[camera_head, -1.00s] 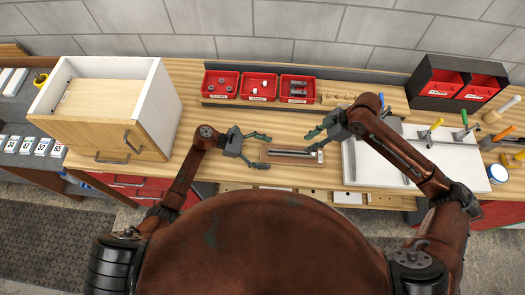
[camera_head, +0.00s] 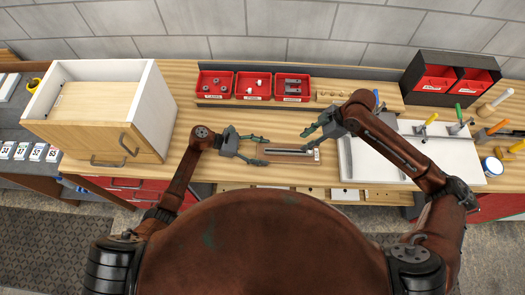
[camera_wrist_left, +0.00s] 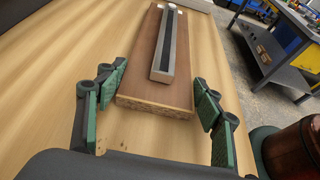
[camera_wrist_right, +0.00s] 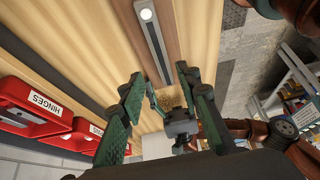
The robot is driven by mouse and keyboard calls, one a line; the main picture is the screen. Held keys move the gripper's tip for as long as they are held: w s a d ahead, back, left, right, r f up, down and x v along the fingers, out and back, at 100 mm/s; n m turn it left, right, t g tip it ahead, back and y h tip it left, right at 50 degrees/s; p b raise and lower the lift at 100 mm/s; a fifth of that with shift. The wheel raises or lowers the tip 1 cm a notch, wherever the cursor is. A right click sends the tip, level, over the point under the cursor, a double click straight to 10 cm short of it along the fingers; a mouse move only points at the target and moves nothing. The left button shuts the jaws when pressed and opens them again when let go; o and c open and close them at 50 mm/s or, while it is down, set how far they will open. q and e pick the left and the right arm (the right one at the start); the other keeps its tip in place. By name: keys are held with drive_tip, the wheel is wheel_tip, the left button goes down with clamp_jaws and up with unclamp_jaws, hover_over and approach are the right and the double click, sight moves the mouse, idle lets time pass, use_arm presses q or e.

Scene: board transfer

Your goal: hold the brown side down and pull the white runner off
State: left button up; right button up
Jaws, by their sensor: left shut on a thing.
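The brown side (camera_head: 300,158) is a flat wooden board lying on the bench; it also shows in the left wrist view (camera_wrist_left: 140,78). The runner (camera_head: 285,151) lies lengthwise on it, looking grey with a dark channel and a whitish far end; it also shows in the wrist views (camera_wrist_left: 164,62) (camera_wrist_right: 152,38). My left gripper (camera_head: 267,151) is shut on the board's left end, one finger along each long edge. My right gripper (camera_head: 311,141) is open and empty above the runner's right end. Its spread fingers (camera_wrist_right: 158,84) show in the right wrist view.
Red bins (camera_head: 252,87) stand behind the board. A white-sided cabinet (camera_head: 150,90) is at left. A white panel (camera_head: 440,140) with coloured-handled tools lies at right, beneath my right arm. A black rack (camera_head: 450,75) with red bins stands back right.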

sight(289, 151)
drive_tip(key=a+h, duration=0.6)
drive_tip(key=shift+d+f, duration=0.1)
drive_tip(key=shift+f, duration=4.35)
drive_tip(key=shift+c, duration=0.4)
clamp_jaws()
